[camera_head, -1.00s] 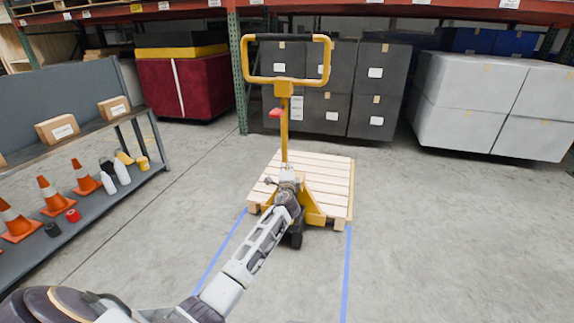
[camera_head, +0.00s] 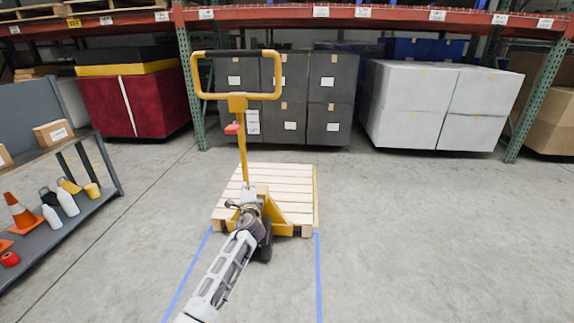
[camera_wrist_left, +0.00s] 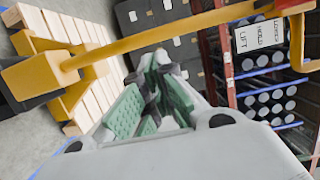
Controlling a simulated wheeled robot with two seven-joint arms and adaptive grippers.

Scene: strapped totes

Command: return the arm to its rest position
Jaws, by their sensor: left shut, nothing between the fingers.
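My left arm reaches up from the bottom of the head view. Its gripper (camera_head: 248,190) shows small in front of the lower post of the yellow pallet jack (camera_head: 243,150). In the left wrist view the green-padded fingers (camera_wrist_left: 155,98) are close together, with nothing held. The jack's yellow handle post (camera_wrist_left: 150,42) crosses just beyond them, with a lift, hold and lower label at its right. I cannot tell whether the gripper touches the post. My right gripper is not in view.
A wooden pallet (camera_head: 292,190) lies around the jack's base, between blue floor lines. A grey shelf cart (camera_head: 85,205) with cones and bottles stands at the left. Black totes (camera_head: 330,95), white totes (camera_head: 440,100) and a red tote (camera_head: 135,105) line the rack. The right floor is clear.

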